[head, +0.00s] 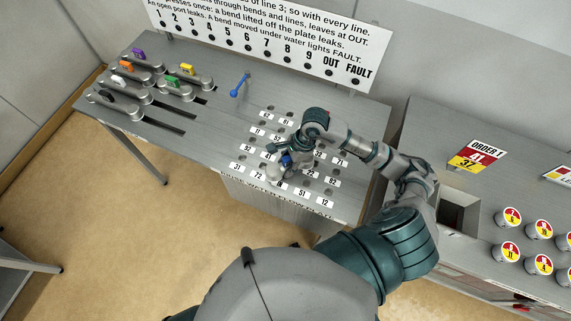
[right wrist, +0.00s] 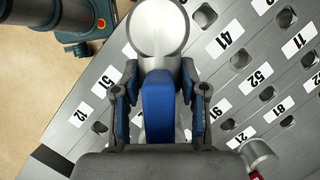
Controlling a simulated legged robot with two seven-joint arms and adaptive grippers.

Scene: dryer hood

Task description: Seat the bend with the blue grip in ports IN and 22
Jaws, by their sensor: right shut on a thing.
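My right gripper (head: 286,161) is over the port plate (head: 262,150). It is shut on the blue grip (right wrist: 158,105) of a silver bend. The bend's rounded metal body (right wrist: 157,30) shows beyond the fingers in the right wrist view, and near the plate's front left in the head view (head: 275,173). I cannot tell whether its ends are in ports or above them. A label that reads 22 (head: 333,171) is right of the gripper. I cannot make out port IN. My left gripper is out of view.
Another silver fitting (right wrist: 259,155) with a bit of red is close right of the gripper. A blue lever (head: 239,85) stands behind the plate.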

